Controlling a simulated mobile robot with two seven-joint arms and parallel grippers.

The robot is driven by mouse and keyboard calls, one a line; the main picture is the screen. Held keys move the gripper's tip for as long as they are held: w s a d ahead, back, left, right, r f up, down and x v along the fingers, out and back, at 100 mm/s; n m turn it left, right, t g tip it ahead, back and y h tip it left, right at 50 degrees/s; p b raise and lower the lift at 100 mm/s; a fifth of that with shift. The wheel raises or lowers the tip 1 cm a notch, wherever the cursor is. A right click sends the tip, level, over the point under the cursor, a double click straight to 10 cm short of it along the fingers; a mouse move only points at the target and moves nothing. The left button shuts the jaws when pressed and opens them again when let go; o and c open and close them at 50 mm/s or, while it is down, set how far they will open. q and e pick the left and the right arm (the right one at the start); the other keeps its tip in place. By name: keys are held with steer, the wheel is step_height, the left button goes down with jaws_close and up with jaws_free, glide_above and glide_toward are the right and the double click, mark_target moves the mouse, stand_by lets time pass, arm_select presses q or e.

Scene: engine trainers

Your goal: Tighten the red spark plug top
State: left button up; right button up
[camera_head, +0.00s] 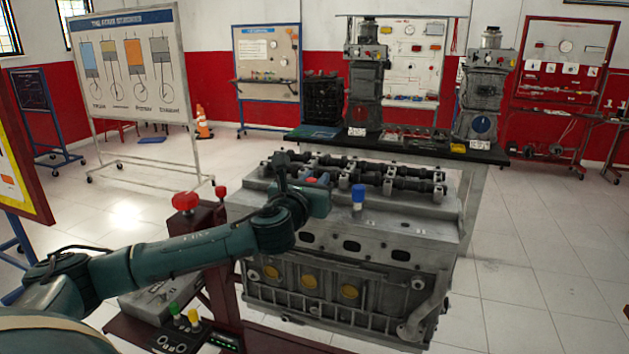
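A small patch of red (311,180), which looks like the red spark plug top, shows just above my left wrist on the engine block's top. Most of it is hidden behind the wrist. My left gripper (283,166) is over the left part of the block, close to the red patch. Its fingers are not clear, so I cannot tell whether it is open or touches the top. A blue spark plug top (358,190) stands upright to the right, above a white part. The grey engine block (400,228) carries both. My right gripper is out of view.
Dark camshafts (400,180) run along the block's back top. A dark red stand (222,275) with red knobs (185,202) is at the block's left. A black bench (420,144) with two engine models is behind. Floor at right (540,250) is clear.

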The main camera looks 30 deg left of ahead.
arm_select(q)
jaws_close()
